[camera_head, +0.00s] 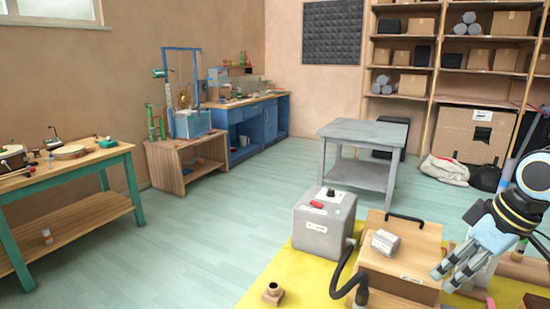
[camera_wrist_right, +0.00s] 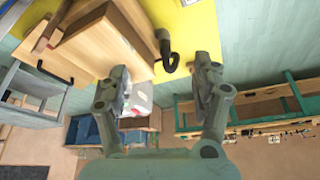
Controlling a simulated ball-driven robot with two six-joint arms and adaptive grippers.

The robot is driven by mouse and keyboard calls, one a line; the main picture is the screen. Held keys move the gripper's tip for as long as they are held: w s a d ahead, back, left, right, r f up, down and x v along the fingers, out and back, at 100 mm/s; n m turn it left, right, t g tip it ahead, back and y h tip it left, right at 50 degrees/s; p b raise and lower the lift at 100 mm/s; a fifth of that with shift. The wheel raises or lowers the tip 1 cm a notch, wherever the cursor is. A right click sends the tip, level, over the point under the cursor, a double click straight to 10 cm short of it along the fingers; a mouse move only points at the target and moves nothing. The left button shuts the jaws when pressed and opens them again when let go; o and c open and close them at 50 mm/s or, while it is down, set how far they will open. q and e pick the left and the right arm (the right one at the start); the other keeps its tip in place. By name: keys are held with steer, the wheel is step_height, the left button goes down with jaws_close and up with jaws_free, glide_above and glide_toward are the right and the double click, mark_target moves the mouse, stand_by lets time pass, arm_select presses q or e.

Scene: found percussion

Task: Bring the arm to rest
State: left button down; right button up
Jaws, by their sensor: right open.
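My right gripper (camera_head: 448,276) is at the lower right of the head view, in front of the right side of a wooden box (camera_head: 402,262). In the right wrist view my right gripper (camera_wrist_right: 160,75) has its two fingers well apart, with nothing held between them. The wooden box (camera_wrist_right: 105,45) shows beyond the fingers in that view. My left gripper is in neither view.
A small brown fitting (camera_head: 273,293) is in front. A grey table (camera_head: 362,130) stands behind, with open floor (camera_head: 190,240) to the left.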

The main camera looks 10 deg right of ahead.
steer(key=s+a+f+m+h, duration=0.1)
steer(key=s+a+f, duration=0.1)
steer(key=s+a, duration=0.3)
steer(key=s+a+f+m, duration=0.1)
steer(key=s+a+f, duration=0.15)
steer(key=s, duration=0.45)
steer(key=s+a+r+m+h, duration=0.2)
steer(key=s+m, duration=0.2)
steer(key=s, duration=0.7)
steer(key=s+d+f+g+b, duration=0.2)
steer(key=f+b, duration=0.8)
steer(key=f, duration=2.8)
arm_select(q)
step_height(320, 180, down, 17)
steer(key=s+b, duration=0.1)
steer(key=b, duration=0.5)
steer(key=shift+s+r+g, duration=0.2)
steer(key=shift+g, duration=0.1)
arm_select(e)
steer(key=s+d+f, duration=0.2)
steer(key=s+f, duration=1.6)
steer(key=f, duration=0.2)
steer(key=shift+f+g, duration=0.3)
steer(key=shift+o, duration=0.4)
